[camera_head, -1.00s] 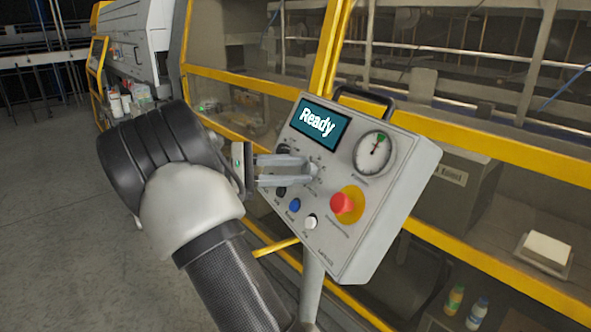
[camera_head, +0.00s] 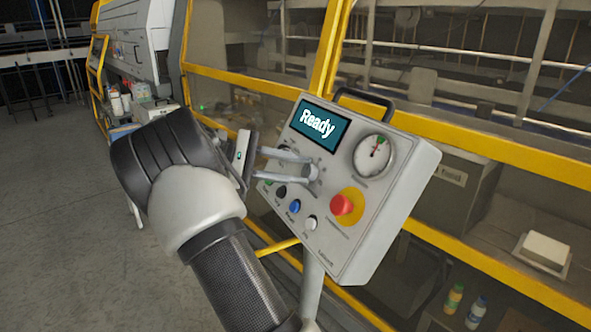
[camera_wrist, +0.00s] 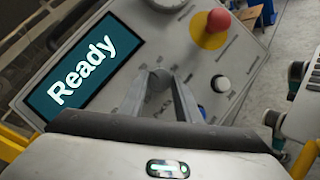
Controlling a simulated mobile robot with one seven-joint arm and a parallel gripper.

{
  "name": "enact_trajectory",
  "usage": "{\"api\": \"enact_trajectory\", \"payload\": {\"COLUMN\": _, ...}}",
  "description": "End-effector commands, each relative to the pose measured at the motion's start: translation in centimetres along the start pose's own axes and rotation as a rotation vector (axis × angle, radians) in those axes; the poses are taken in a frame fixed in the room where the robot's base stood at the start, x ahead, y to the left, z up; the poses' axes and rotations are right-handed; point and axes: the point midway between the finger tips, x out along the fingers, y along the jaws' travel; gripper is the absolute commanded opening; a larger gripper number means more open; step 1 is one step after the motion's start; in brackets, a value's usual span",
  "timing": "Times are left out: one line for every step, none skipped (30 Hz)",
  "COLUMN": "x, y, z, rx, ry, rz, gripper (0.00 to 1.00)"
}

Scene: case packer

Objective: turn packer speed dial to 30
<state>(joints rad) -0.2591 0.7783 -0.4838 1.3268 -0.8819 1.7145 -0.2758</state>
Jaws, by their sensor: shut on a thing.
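The control panel (camera_head: 345,240) is a tilted grey box on a post, with a screen (camera_head: 317,125) reading "Ready". My gripper (camera_head: 309,170) is at the panel's left middle, below the screen, with its fingers shut on the speed dial (camera_wrist: 160,80). The fingers cover most of the dial, so its pointer and setting cannot be read. Scale marks show around it in the wrist view. The wrist view also shows my gripper (camera_wrist: 166,88) rotated relative to the panel.
A red emergency button (camera_head: 342,205) on a yellow base is right of the dial. A round gauge (camera_head: 374,155) is above it. Blue (camera_head: 294,206) and white (camera_head: 310,223) buttons lie below my fingers. A yellow-framed machine guard (camera_head: 480,140) stands behind the panel.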

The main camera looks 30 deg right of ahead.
Motion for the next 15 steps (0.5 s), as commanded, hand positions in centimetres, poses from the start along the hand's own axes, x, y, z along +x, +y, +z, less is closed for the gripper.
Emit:
{"api": "enact_trajectory", "payload": {"x": -0.02, "y": -0.07, "z": -0.03, "rx": -0.001, "ry": 0.0, "rz": -0.001, "gripper": 0.08}}
{"api": "enact_trajectory", "payload": {"x": -0.02, "y": -0.08, "z": -0.03, "rx": -0.001, "ry": 0.0, "rz": -0.001, "gripper": 0.08}}
{"api": "enact_trajectory", "payload": {"x": -0.01, "y": -0.08, "z": -0.03, "rx": -0.002, "ry": 0.0, "rz": -0.001, "gripper": 0.08}}
{"api": "enact_trajectory", "payload": {"x": -0.02, "y": -0.08, "z": -0.03, "rx": -0.002, "ry": 0.0, "rz": -0.001, "gripper": 0.08}}
{"api": "enact_trajectory", "payload": {"x": -0.02, "y": -0.08, "z": -0.03, "rx": -0.002, "ry": 0.0, "rz": -0.001, "gripper": 0.08}}
{"api": "enact_trajectory", "payload": {"x": -0.02, "y": -0.08, "z": -0.03, "rx": -0.002, "ry": 0.0, "rz": -0.001, "gripper": 0.35}}
{"api": "enact_trajectory", "payload": {"x": -0.02, "y": -0.08, "z": -0.03, "rx": -0.002, "ry": 0.0, "rz": -0.001, "gripper": 0.4}}
{"api": "enact_trajectory", "payload": {"x": -0.02, "y": -0.08, "z": -0.03, "rx": -0.002, "ry": 0.0, "rz": -0.001, "gripper": 0.45}}
{"api": "enact_trajectory", "payload": {"x": -0.02, "y": -0.07, "z": -0.03, "rx": -0.002, "ry": 0.0, "rz": 0.0, "gripper": 0.48}}
{"api": "enact_trajectory", "payload": {"x": -0.01, "y": -0.06, "z": -0.03, "rx": -0.002, "ry": 0.0, "rz": 0.0, "gripper": 0.48}}
{"api": "enact_trajectory", "payload": {"x": -0.01, "y": -0.06, "z": -0.03, "rx": -0.002, "ry": 0.0, "rz": 0.0, "gripper": 0.48}}
{"api": "enact_trajectory", "payload": {"x": -0.01, "y": -0.05, "z": -0.02, "rx": -0.002, "ry": 0.0, "rz": 0.0, "gripper": 0.48}}
{"api": "enact_trajectory", "payload": {"x": -0.01, "y": -0.05, "z": -0.02, "rx": -0.002, "ry": 0.0, "rz": 0.0, "gripper": 0.48}}
{"api": "enact_trajectory", "payload": {"x": -0.01, "y": -0.05, "z": -0.02, "rx": -0.002, "ry": 0.0, "rz": 0.0, "gripper": 0.48}}
{"api": "enact_trajectory", "payload": {"x": -0.01, "y": -0.04, "z": -0.02, "rx": -0.002, "ry": 0.0, "rz": 0.0, "gripper": 0.48}}
